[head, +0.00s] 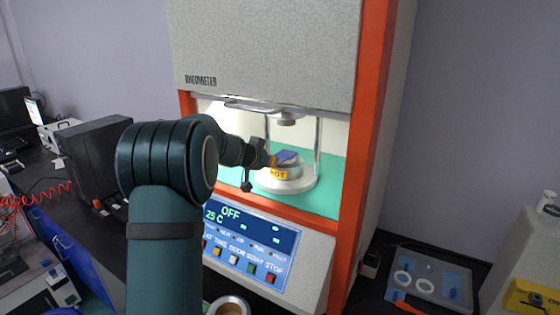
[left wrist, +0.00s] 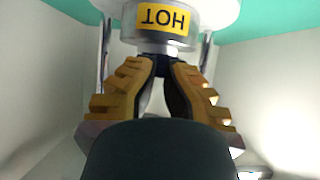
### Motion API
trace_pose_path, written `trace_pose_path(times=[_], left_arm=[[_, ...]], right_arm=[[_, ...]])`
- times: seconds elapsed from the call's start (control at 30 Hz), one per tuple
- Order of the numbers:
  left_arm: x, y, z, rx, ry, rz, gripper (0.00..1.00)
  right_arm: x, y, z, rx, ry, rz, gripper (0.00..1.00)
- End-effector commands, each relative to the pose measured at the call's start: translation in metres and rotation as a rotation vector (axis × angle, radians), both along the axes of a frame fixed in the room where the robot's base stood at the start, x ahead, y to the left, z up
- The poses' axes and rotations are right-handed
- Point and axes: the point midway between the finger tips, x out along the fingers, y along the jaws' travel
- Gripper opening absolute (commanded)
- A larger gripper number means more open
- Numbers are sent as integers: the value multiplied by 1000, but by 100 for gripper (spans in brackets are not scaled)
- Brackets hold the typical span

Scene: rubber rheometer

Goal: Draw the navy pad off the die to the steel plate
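In the head view the navy pad (head: 287,156) lies on top of the round metal die (head: 283,171), with its surface tilted. The die carries an orange HOT label, which shows upside down in the left wrist view (left wrist: 162,18). My left gripper (head: 273,161) reaches into the chamber from the left, with its orange fingers close beside the pad. In the left wrist view my left gripper (left wrist: 160,62) has a narrow gap between its fingertips in front of the die. I cannot make out the steel plate for certain. My right gripper is out of view.
The die stands on a white round base (head: 305,184) over a teal floor, between upright metal posts (head: 317,140). The orange frame (head: 365,140) bounds the chamber on the right. The control panel (head: 250,240) slopes below. A tray with rings (head: 430,284) lies at lower right.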

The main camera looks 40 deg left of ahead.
Motion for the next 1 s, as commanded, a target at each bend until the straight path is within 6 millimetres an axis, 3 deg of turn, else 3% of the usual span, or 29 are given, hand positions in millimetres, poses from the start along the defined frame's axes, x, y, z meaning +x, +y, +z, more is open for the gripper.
trace_pose_path(times=[0.6,1.0], left_arm=[[-1,0,12,-1,-1,1,0],[-21,-2,13,-1,-1,0,0]], right_arm=[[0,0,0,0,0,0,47],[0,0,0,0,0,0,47]])
